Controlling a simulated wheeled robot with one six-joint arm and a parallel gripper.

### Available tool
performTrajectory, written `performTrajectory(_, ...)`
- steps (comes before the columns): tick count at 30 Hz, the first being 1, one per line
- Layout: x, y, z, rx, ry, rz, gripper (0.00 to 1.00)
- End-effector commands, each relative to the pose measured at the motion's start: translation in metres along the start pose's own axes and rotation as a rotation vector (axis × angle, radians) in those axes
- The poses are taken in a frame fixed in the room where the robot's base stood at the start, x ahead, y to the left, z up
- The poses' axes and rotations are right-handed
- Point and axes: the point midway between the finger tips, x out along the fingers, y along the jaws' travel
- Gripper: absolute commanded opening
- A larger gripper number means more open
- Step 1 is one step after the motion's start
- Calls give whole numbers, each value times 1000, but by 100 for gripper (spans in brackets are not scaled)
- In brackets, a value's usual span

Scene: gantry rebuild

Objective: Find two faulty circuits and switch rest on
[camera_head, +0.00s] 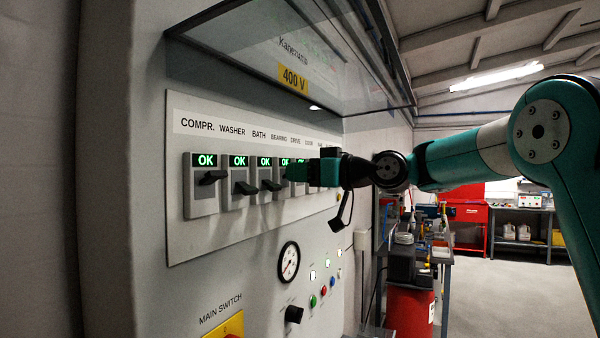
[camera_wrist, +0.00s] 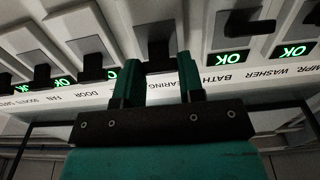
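A row of switches sits on the grey panel (camera_head: 200,240). The COMPR. switch (camera_head: 201,203), WASHER switch (camera_head: 236,202) and BATH switch (camera_head: 264,199) show green OK displays. The COMPR. lever stands higher than the WASHER and BATH levers. Another OK shows beside my gripper (camera_head: 294,171), which hides most of the switches further right. In the wrist view, upside down, my gripper (camera_wrist: 158,68) has its fingers apart, around or just in front of the dark lever of the BEARING switch (camera_wrist: 154,32). Contact cannot be told. Its display is hidden; the DRIVE display (camera_wrist: 112,74) reads OK.
A clear raised cover (camera_head: 290,45) with a yellow 400 V label hangs above the switches. Below are a gauge (camera_head: 289,262), a black knob (camera_head: 294,314), small coloured buttons and a yellow MAIN SWITCH plate (camera_head: 228,328). A cluttered bench (camera_head: 420,250) stands behind; the floor at right is open.

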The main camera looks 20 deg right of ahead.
Motion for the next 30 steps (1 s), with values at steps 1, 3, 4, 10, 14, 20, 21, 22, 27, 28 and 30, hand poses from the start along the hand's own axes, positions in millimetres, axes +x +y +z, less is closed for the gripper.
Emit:
performTrajectory(1,0,0,0,-1,1,2,16)
performTrajectory(3,0,0,0,-1,1,2,12)
performTrajectory(4,0,0,0,-1,1,2,12)
performTrajectory(10,1,0,3,-2,19,0,12)
performTrajectory(14,0,0,9,-3,59,1,12)
performTrajectory(20,-1,-1,20,-4,176,-1,12)
performTrajectory(21,-1,-1,22,-4,206,-1,12)
performTrajectory(22,-1,-1,23,-5,229,-1,12)
performTrajectory(27,-1,-1,30,-4,372,-1,12)
performTrajectory(28,-1,-1,31,-4,398,-1,12)
performTrajectory(30,-1,-2,33,-4,457,-3,12)
